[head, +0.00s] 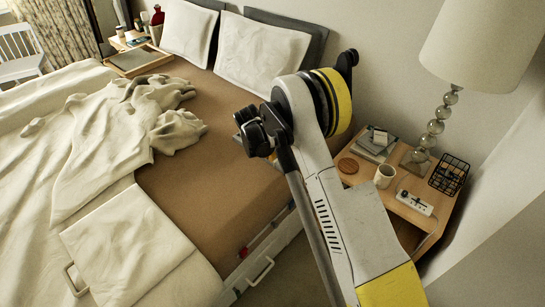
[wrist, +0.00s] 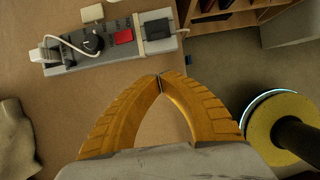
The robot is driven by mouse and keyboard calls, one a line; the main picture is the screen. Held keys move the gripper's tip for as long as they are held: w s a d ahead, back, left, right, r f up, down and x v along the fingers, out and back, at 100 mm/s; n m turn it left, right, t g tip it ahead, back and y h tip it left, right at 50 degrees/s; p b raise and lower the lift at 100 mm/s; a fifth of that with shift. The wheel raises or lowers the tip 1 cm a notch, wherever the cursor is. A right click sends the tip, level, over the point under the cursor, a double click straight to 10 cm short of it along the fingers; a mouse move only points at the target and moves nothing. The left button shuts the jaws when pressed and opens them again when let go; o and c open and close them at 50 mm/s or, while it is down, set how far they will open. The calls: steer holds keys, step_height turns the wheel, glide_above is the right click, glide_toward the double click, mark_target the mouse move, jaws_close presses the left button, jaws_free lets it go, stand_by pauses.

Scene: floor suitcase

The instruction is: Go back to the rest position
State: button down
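My gripper (wrist: 160,78) shows in the wrist view as two yellow, ridged fingers. They curve in from both sides and their tips meet, with nothing visible between them. The fingers point toward a grey power strip (wrist: 108,46) with a red switch, on a brown surface; I cannot tell how far above it they are. In the head view my white and yellow arm rises from the lower right and bends near the middle, beside the bed (head: 205,185). I cannot make out the gripper's fingers there.
A wooden nightstand (head: 388,172) right of my arm holds a white mug (head: 384,176), a black wire basket (head: 449,174), a white power strip (head: 413,203) and a tall lamp (head: 486,40). Metal handles (head: 262,271) stick out at the bed's near side. A wall stands behind.

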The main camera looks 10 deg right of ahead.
steer(key=s+d+r+m+t+y, duration=0.1)
steer(key=s+r+m, duration=0.6)
steer(key=r, duration=0.6)
steer(key=s+d+r+m+t+y, duration=0.1)
steer(key=s+r+m, duration=0.55)
steer(key=r, duration=0.75)
steer(key=s+r+m+t+y, duration=0.1)
steer(key=s+m, duration=1)
steer(key=s, duration=1.2)
steer(key=shift+s+d+r+m+t+y, duration=0.25)
steer(key=shift+s+r+m+t+y, duration=0.15)
steer(key=shift+t, duration=0.3)
